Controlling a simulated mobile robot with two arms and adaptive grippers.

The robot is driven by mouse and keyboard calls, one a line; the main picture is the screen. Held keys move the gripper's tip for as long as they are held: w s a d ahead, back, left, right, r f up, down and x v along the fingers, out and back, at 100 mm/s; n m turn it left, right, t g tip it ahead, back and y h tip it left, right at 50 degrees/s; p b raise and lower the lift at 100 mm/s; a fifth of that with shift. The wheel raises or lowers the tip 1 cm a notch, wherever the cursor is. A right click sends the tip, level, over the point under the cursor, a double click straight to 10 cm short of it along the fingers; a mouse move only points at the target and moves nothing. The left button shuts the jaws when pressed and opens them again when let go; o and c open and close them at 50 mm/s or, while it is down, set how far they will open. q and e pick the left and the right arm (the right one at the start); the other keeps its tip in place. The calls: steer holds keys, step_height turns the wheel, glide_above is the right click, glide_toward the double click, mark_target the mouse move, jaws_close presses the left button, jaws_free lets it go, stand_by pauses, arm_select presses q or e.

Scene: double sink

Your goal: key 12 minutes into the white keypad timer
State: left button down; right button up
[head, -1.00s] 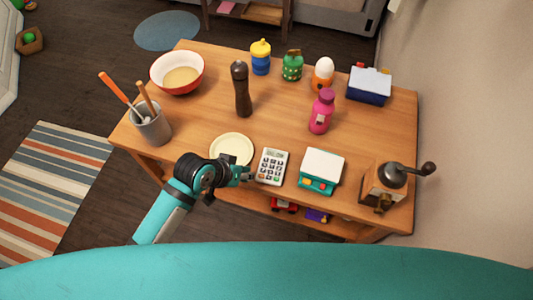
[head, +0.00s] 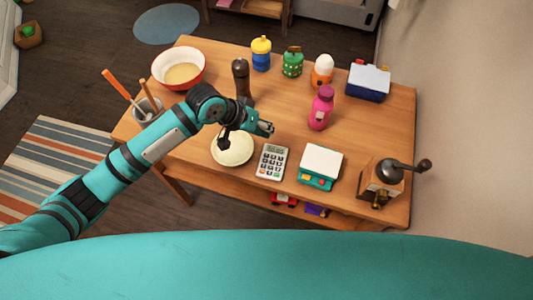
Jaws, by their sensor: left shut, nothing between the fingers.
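The white keypad timer (head: 272,162) lies on the wooden table near its front edge, with a grey display at its top and several small keys, some coloured. The display's digits are too small to read. My left gripper (head: 268,129) is shut and empty. It is above the table just behind the timer's display end, apart from the keys. My right gripper is not in view.
A cream plate (head: 233,150) lies left of the timer, partly under my left wrist. A white-topped teal scale (head: 321,163) stands right of it, then a coffee grinder (head: 381,183). A pepper mill (head: 241,78) and pink bottle (head: 321,108) stand behind.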

arm_select(q)
steer(key=shift+f, duration=0.1)
steer(key=b, duration=0.8)
glide_above(266, 155)
steer(key=f, duration=0.4)
steer(key=w+f, duration=0.1)
steer(key=f, duration=0.1)
steer(key=shift+f, duration=1.25)
steer(key=shift+f, duration=0.2)
steer(key=shift+f, duration=0.25)
